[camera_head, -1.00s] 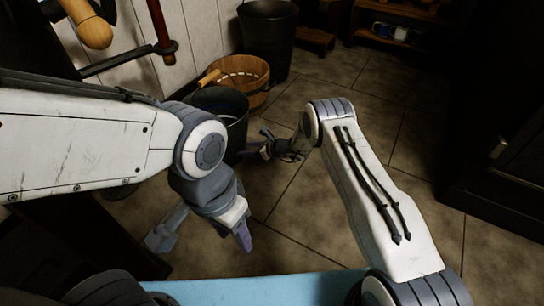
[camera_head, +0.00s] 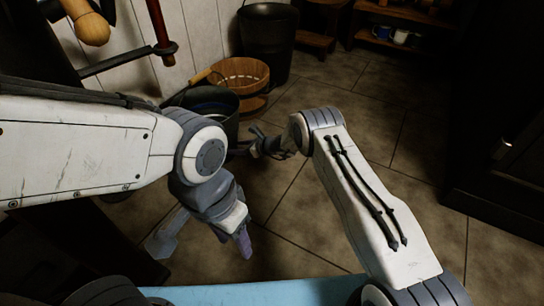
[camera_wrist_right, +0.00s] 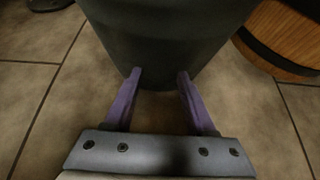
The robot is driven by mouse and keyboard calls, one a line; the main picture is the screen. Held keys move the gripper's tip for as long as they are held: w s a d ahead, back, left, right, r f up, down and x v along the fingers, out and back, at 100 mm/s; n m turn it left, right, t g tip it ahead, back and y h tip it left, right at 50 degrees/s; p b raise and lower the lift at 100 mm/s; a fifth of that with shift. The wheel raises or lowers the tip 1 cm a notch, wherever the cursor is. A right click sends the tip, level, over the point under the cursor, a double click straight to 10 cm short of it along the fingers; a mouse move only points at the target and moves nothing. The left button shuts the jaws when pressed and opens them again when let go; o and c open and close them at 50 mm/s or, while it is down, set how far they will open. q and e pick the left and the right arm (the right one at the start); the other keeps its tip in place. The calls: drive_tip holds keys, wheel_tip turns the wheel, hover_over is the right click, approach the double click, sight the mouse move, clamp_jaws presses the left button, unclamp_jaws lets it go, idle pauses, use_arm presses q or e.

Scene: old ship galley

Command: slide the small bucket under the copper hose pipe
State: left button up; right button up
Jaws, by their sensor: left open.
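The small dark bucket (camera_head: 229,128) stands on the floor, partly hidden behind my left arm. Its side fills the top middle of the right wrist view (camera_wrist_right: 160,35). A reddish-brown upright pipe (camera_head: 159,25), seemingly the copper hose pipe, is by the white wall, up and left of the bucket. My right gripper (camera_head: 246,146) is low beside the bucket. In the right wrist view its purple fingers (camera_wrist_right: 159,73) are apart, with tips at the bucket's lower side; contact is not clear. My left gripper (camera_head: 203,243) hangs open and empty above the floor, nearer to me.
A wooden tub (camera_head: 245,74) stands just behind the bucket, and a larger dark bucket (camera_head: 267,45) behind that. A low shelf with mugs (camera_head: 400,37) is at the back right. A dark cabinet (camera_head: 500,180) stands right. The tiled floor between is clear.

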drive_tip(key=shift+w+a, duration=0.6)
drive_tip(key=shift+a, duration=0.35)
drive_tip(key=shift+w+a, duration=0.65)
drive_tip(key=shift+a, duration=0.25)
drive_tip(key=shift+w+a, duration=0.6)
drive_tip(key=shift+a, duration=0.35)
drive_tip(key=d+f+p+v, duration=0.1)
drive_tip(key=f+p+v, duration=0.1)
drive_tip(key=p+v, duration=0.8)
drive_tip(key=p, duration=0.5)
drive_tip(key=shift+s, duration=0.35)
drive_tip(key=shift+d+r, duration=0.1)
